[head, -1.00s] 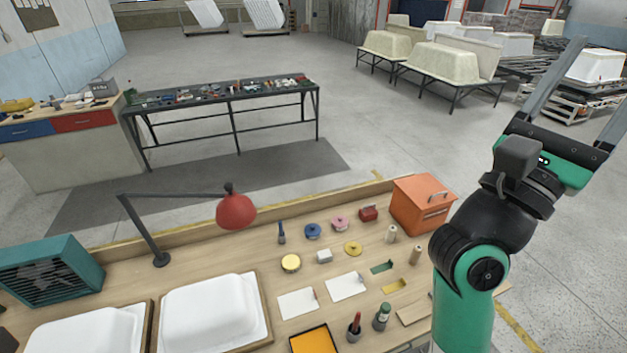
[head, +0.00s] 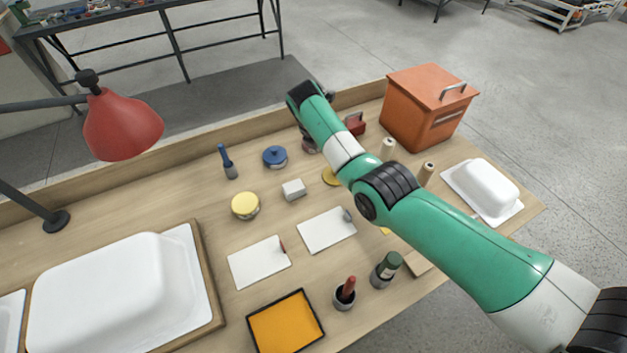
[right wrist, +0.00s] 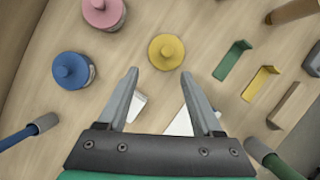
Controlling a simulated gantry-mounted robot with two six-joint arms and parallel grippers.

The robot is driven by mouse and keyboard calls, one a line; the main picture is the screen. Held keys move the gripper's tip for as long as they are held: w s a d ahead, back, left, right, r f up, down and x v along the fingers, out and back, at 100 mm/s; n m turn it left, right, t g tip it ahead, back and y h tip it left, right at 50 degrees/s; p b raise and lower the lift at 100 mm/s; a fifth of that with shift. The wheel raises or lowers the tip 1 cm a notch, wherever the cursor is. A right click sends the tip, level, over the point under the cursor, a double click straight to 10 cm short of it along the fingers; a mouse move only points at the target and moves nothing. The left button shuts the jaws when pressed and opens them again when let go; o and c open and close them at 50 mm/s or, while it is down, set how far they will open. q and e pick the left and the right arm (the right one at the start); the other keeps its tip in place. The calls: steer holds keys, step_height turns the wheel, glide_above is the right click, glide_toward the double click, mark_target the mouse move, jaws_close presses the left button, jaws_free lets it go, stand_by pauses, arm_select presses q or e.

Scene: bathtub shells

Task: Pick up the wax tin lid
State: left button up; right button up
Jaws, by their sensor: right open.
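A round yellow lid with a small knob (right wrist: 166,52) lies on the bench, which I take for the wax tin lid. In the right wrist view it is just beyond the fingertips of my right gripper (right wrist: 160,74), which is open and empty, its fingers apart. In the head view only the lid's left part (head: 330,177) shows beside my right arm; the arm hides the rest and the gripper. A tin with a pale yellow top and no knob (head: 245,205) stands further left. My left gripper is not in view.
A blue-knobbed tin (right wrist: 72,71) and a pink-knobbed tin (right wrist: 103,12) stand near the lid. A green bracket (right wrist: 232,60) and a yellow bracket (right wrist: 259,83) lie to its right. A white block (head: 293,190) is close by. An orange box (head: 425,108) stands at the back right.

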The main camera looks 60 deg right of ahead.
steer(key=shift+m, duration=0.3)
steer(key=b+x, duration=0.1)
steer(key=x, duration=0.1)
steer(key=s+b+x, duration=0.1)
steer(key=b+x, duration=0.1)
steer(key=x, duration=0.1)
steer(key=b+x, duration=0.1)
steer(key=x, duration=0.2)
steer(key=shift+s+a+f+b, duration=0.1)
steer(key=shift+s+a+b, duration=0.1)
steer(key=shift+b, duration=0.1)
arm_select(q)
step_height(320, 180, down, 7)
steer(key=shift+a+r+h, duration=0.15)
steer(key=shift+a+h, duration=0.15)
arm_select(e)
steer(key=shift+d+f, duration=0.3)
steer(key=shift+d, duration=0.05)
